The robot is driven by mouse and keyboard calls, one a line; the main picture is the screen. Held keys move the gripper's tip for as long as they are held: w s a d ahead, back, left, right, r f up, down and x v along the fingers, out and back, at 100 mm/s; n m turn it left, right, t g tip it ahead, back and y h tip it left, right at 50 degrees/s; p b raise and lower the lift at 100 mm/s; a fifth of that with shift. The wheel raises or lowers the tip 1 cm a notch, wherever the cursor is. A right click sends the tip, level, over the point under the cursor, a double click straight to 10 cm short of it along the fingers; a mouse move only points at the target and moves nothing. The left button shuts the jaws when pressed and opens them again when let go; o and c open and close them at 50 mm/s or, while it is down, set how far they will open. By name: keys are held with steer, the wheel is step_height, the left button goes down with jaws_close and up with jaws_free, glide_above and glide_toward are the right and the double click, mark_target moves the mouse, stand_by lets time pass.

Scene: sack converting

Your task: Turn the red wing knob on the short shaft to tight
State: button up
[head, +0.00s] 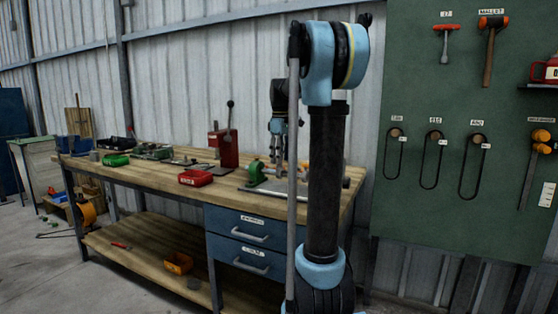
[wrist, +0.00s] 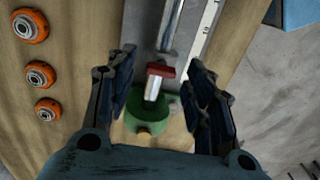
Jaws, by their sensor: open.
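In the wrist view, the red wing knob (wrist: 160,69) sits between the open fingers of my gripper (wrist: 163,74). Its red bar lies across the end of a pale short shaft (wrist: 153,88), above a green round housing (wrist: 147,117). Both fingers look apart from the knob, one on each side. In the head view, my gripper (head: 278,150) points down over the right part of the workbench. A green part (head: 256,172) shows beside it there. I cannot make out the red knob in the head view.
The wooden workbench (head: 145,174) carries a red bin (head: 196,177) and a red press (head: 223,150) left of my gripper. Several orange-rimmed rollers (wrist: 38,75) lie left in the wrist view. A metal rail (wrist: 195,45) runs close by the knob. A tool board (head: 450,200) stands right.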

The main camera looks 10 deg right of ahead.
steer(key=shift+f, duration=0.4)
steer(key=shift+c, duration=0.3)
jaws_close()
